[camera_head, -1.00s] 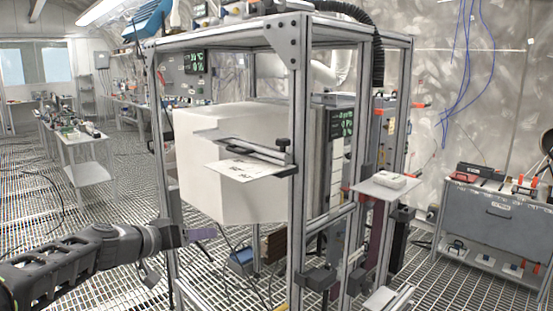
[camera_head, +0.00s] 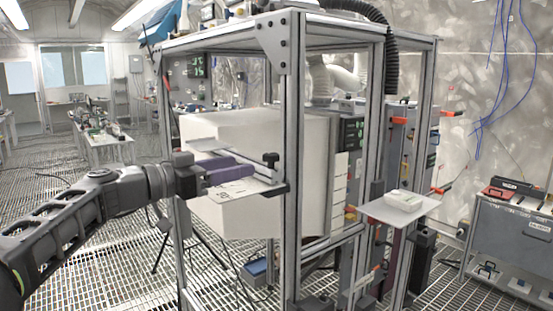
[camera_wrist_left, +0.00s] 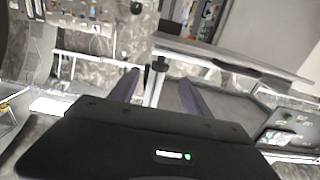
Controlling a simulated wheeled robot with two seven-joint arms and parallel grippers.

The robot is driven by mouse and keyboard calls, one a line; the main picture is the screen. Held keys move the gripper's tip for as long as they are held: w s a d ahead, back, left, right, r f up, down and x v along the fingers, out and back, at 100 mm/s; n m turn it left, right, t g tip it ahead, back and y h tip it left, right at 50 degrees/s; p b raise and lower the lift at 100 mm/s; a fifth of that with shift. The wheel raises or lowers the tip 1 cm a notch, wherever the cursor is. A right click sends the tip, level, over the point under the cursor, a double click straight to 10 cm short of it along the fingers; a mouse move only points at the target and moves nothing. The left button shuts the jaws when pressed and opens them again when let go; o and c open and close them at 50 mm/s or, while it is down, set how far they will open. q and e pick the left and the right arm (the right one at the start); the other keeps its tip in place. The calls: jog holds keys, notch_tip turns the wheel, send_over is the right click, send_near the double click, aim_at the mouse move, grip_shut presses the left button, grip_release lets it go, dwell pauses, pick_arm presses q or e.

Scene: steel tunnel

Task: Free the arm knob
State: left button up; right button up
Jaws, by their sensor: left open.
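The arm knob (camera_head: 270,159) is a small black knob on a short stem. It sits above the dark clamp of a support arm, beside the front post of the metal frame. A flat white plate with a printed sheet (camera_head: 237,191) extends left from this clamp. My left gripper (camera_head: 246,167) is open, its purple fingers pointing right towards the knob. In the left wrist view the knob (camera_wrist_left: 160,63) appears between the two finger lines (camera_wrist_left: 159,77), near the tips. I cannot tell whether they touch it. My right gripper is not in view.
The aluminium frame (camera_head: 292,120) surrounds a large white box (camera_head: 250,132), its posts close to my left gripper. A small shelf with a white block (camera_head: 404,199) stands to the right. A grey cabinet (camera_head: 510,235) is at far right. Grating floor lies open at left.

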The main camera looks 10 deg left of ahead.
aim_at(264, 160)
pick_arm(q)
jog(key=shift+s+a, duration=0.25)
jog(key=shift+s, duration=0.05)
jog(key=p+x, duration=0.3)
jog(key=x, duration=0.4)
jog(key=shift+r, duration=0.15)
jog(key=shift+w+d+p, duration=0.3)
jog(key=shift+w+p, duration=0.05)
jog(key=shift+w, duration=0.1)
grip_shut()
